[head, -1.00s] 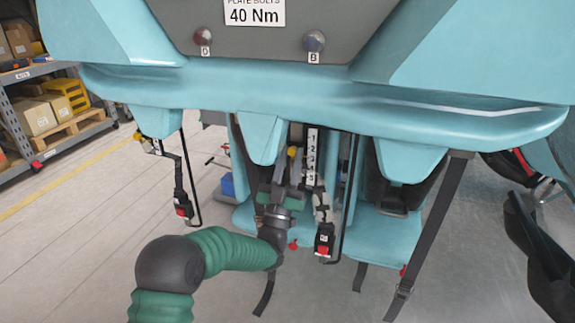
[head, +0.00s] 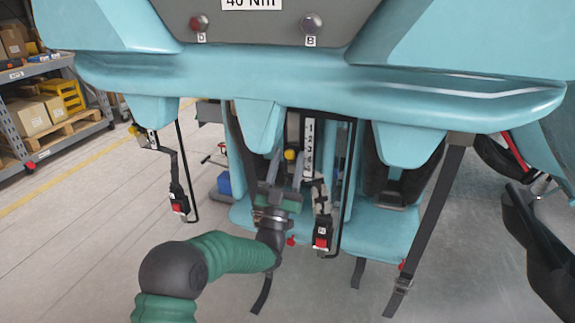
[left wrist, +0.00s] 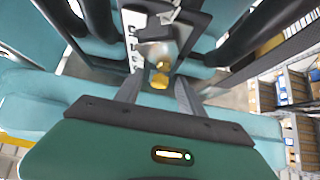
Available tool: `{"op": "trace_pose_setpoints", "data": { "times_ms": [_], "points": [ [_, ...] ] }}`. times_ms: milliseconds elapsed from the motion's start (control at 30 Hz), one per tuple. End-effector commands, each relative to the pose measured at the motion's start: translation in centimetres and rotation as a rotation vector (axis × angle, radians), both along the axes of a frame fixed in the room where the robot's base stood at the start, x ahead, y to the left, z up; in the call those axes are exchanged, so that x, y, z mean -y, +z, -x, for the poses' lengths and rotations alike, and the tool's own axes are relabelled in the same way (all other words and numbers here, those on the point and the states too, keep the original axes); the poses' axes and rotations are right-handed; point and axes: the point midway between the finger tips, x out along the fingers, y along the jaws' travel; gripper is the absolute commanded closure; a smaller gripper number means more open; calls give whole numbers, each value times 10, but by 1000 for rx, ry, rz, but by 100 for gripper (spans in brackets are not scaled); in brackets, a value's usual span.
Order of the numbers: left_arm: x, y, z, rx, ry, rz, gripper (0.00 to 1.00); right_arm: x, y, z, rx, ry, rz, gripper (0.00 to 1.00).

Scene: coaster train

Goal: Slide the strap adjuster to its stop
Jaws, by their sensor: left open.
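The strap adjuster shows as a yellow knob (head: 290,155) beside a white numbered scale (head: 309,135) under the teal seat. In the left wrist view the yellow knob (left wrist: 160,80) sits on a pale metal block (left wrist: 157,50), with the scale (left wrist: 134,22) just left of it. My left gripper (head: 289,165) reaches up from below, open. In the left wrist view its two fingers (left wrist: 158,92) stand on either side of the knob, with visible gaps. Whether either finger touches it I cannot tell. My right gripper is not seen.
A black strap with a red buckle (head: 321,238) hangs just right of my gripper, beside a thin black bar (head: 345,195). Another yellow knob (head: 134,130) and red buckle (head: 180,204) hang at left. The teal seat edge (head: 320,85) overhangs. Shelves (head: 45,110) stand far left.

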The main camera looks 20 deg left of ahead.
Motion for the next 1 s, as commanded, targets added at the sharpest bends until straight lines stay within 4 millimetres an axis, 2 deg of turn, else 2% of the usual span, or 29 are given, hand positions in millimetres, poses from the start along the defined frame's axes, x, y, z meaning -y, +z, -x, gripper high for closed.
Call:
{"op": "trace_pose_setpoints", "data": {
  "times_ms": [133, 233, 500, 533, 600, 700, 833, 1000],
  "points": [
    [0, -8, 8, -3, -1, -1, 54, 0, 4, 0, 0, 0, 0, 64],
    [0, -23, 23, -6, -1, 0, 54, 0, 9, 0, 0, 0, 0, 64],
    [-3, -82, 80, -9, -1, 0, 54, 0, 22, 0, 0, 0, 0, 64],
    [-5, -97, 84, -6, 4, 3, 54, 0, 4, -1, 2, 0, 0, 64],
    [-7, -108, 92, -3, 6, 4, 54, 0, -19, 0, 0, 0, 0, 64],
    [-6, -117, 104, -3, 4, 3, 54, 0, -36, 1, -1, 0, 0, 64],
    [-6, -123, 114, -3, 4, 2, 54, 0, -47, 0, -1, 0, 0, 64],
    [-4, -121, 119, 0, 1, -1, 54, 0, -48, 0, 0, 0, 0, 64]
  ]
}}
